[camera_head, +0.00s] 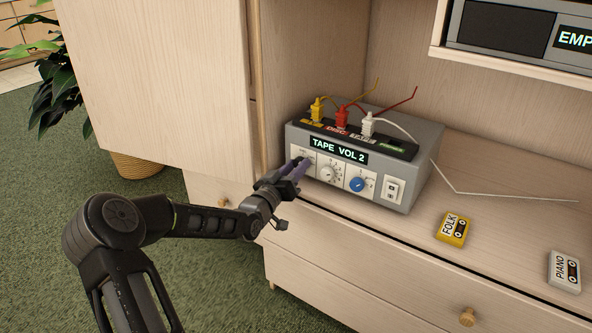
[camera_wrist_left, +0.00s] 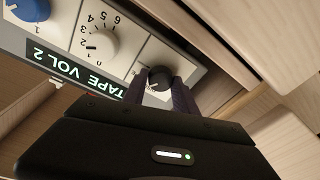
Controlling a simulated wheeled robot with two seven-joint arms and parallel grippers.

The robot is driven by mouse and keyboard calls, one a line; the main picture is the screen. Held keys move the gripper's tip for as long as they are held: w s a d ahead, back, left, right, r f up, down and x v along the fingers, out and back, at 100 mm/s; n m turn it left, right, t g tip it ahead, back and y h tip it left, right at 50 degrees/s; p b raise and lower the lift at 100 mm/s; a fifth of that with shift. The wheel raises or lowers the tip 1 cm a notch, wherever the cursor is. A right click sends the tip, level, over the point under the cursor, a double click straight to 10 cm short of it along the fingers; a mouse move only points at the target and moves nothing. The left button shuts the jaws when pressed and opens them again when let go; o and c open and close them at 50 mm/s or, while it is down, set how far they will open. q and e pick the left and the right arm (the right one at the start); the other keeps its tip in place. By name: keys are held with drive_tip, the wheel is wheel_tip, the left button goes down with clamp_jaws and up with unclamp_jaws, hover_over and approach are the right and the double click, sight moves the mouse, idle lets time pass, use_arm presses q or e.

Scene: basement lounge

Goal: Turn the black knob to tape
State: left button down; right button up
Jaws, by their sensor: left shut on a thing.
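The grey audio box (camera_head: 411,184) stands on the wooden cabinet shelf, and its display (camera_head: 338,150) reads "TAPE VOL 2". My left gripper (camera_head: 303,164) is at the left end of its front panel. In the left wrist view, my left gripper (camera_wrist_left: 160,88) is shut on the black knob (camera_wrist_left: 159,77), with a finger on each side of it. In the head view the fingers largely cover this knob. A white knob (camera_head: 328,174) and a blue knob (camera_head: 357,185) sit to its right. My right gripper is not in view.
Yellow, red and white plugs (camera_head: 368,124) with cables stand on top of the box. A yellow FOLK cassette (camera_head: 453,227) and a white PIANO cassette (camera_head: 564,272) lie to the right. A cabinet door (camera_head: 160,80) stands at the left.

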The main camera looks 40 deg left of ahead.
use_arm(q)
drive_tip(key=shift+m+b, duration=0.4)
drive_tip(key=shift+m, duration=0.6)
drive_tip(key=c, duration=1)
unclamp_jaws()
drive_tip(key=s+p, duration=0.2)
drive_tip(key=s, duration=0.5)
drive_tip(key=shift+s+d+f, duration=0.35)
drive_tip(key=shift+s+d, duration=0.05)
